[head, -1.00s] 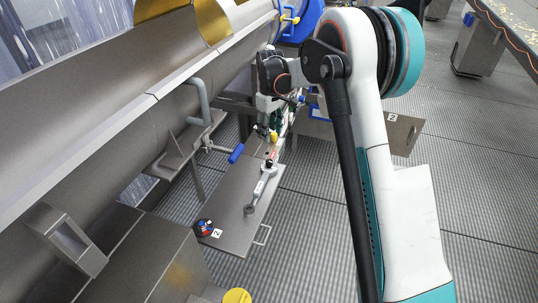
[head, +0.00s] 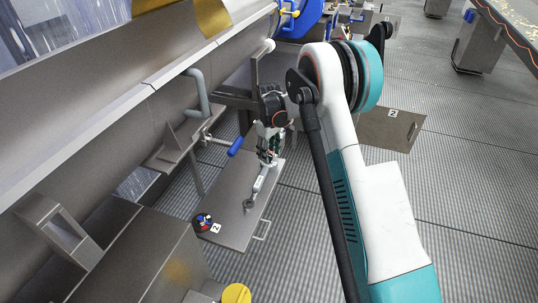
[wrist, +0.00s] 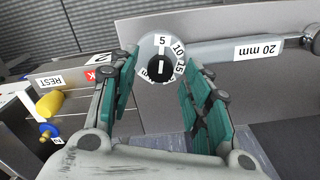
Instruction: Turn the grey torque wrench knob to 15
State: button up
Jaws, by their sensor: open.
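The grey torque wrench (head: 262,184) lies on a steel table (head: 228,201), its ring end toward the front. In the wrist view its grey arm (wrist: 222,50) carries a "20 mm" label. Its round dial, with 5, 10 and 15 marked, has a black knob (wrist: 161,70) at its middle; the knob's white mark points up toward 5. My gripper (wrist: 156,88) is open, with green-padded fingers on either side of the dial. Contact with the knob cannot be told. In the head view my gripper (head: 268,158) hides the dial end of the wrench.
A round blue, red and black item (head: 203,222) sits by a "2" label on the table corner. A blue-handled lever (head: 235,147) juts from the drum frame at left. A yellow knob (wrist: 50,104) shows at the wrist view's left.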

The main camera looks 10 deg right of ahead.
jog(key=shift+f, duration=0.5)
grip_shut()
